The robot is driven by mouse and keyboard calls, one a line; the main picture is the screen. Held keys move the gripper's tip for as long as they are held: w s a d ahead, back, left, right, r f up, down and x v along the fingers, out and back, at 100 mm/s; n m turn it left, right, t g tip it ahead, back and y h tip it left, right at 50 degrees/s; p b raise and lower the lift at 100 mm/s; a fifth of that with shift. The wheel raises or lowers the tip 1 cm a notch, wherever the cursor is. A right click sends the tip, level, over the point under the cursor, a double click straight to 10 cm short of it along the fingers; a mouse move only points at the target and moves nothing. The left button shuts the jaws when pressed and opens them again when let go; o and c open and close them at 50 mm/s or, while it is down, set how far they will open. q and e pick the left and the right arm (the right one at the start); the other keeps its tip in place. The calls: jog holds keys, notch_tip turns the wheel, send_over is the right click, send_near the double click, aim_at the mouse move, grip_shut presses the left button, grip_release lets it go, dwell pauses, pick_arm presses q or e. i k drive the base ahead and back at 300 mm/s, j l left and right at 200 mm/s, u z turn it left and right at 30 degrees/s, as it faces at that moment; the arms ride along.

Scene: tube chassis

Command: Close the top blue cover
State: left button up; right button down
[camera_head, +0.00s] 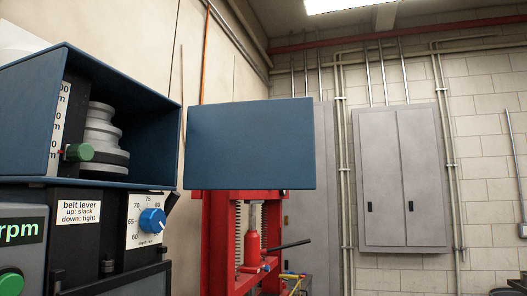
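The top blue cover (250,144) is a flat blue panel in the middle of the view. It stands open to the right of the blue housing (140,86), with its left edge near the housing's right edge. The housing's front is open, and a grey stepped pulley (104,135) shows inside. A hinge between cover and housing cannot be made out. Neither of my grippers is in view.
A green knob (80,152) sits at the housing's open front. Below are a blue dial (152,220) and a green button (11,283). A red press frame (220,245) stands behind the cover. Grey wall cabinets (402,180) are at the back right.

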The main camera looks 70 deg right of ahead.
aim_at(262, 144)
jog(key=l, duration=0.4)
jog(key=k+l+u, duration=0.15)
jog(key=l, duration=0.3)
jog(key=k+l, duration=0.1)
jog(key=l, duration=0.3)
jog(key=l+u, duration=0.1)
jog(key=l, duration=0.35)
jog(key=k+l, duration=0.2)
jog(key=l, duration=0.2)
jog(key=k+l+u, duration=0.15)
jog(key=l, duration=0.65)
jog(key=k+u, duration=0.05)
